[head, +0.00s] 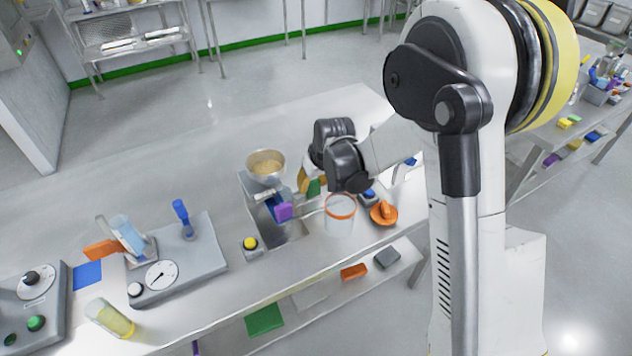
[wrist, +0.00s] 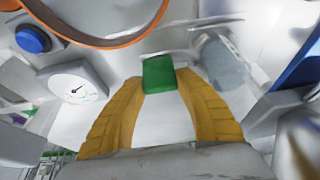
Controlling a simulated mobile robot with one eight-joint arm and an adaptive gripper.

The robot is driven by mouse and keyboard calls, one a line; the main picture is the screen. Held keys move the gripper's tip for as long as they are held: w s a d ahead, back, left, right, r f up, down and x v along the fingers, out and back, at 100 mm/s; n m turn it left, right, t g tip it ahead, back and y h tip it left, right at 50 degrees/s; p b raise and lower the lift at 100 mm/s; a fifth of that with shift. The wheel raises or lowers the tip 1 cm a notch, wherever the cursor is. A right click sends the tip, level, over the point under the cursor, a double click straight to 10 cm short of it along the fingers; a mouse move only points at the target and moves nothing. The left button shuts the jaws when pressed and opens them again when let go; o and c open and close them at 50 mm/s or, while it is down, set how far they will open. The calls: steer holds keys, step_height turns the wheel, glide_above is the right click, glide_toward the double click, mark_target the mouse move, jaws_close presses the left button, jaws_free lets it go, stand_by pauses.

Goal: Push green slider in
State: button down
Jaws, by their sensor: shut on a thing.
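The green slider (wrist: 159,75) is a small green block between my gripper's yellow fingertips in the wrist view. My gripper (wrist: 160,82) is shut on it, with one finger at each side. In the head view, my gripper (head: 309,184) reaches in at the far side of the bench fixture, and the green slider (head: 314,188) shows partly beside the fingers. How far the slider sits in or out cannot be told.
A clear container with an orange rim (head: 340,217) stands just right of my gripper. A bowl of tan powder (head: 266,167), a purple block (head: 285,212) and a yellow button (head: 250,243) are left. An orange knob (head: 383,212) is at the right.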

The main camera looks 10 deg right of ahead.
steer(key=c, duration=0.8)
jaws_free()
steer(key=v, duration=1.2)
steer(key=shift+w, duration=0.1)
